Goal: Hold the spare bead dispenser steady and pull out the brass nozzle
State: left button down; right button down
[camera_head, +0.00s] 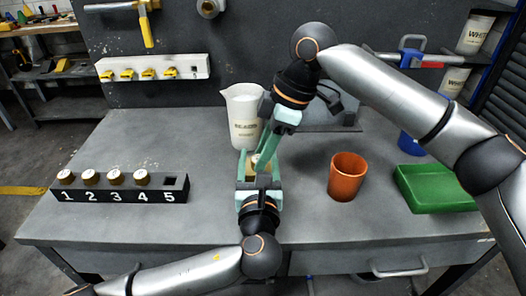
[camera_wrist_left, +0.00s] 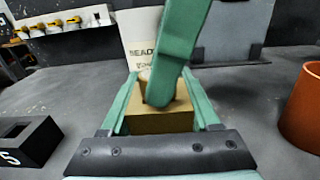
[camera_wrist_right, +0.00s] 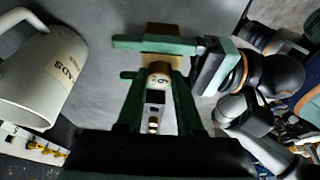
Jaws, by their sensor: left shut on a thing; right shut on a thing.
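The bead dispenser, a tan block (camera_wrist_left: 160,122), is between the green fingers of my left gripper (camera_head: 255,168), which is shut on it above the bench. The brass nozzle (camera_wrist_left: 146,86) stands upright at the top of the block, partly hidden by a right finger. My right gripper (camera_head: 264,152) comes down from above and is shut on the nozzle. In the right wrist view the nozzle's pale, marked end (camera_wrist_right: 158,80) shows between the fingers. I cannot tell whether the nozzle is still seated in the block.
A black rack (camera_head: 120,189) numbered 1 to 5 stands at left, with brass pieces in 1 to 4 and slot 5 empty. A white bead jug (camera_head: 243,112) stands close behind the grippers. An orange cup (camera_head: 347,177) and green tray (camera_head: 438,187) are at right.

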jog(key=shift+r, duration=0.65)
jog(key=shift+r, duration=2.65)
pick_arm(q)
jog(key=shift+c, duration=0.2)
grip_release()
jog(key=shift+s, duration=0.1)
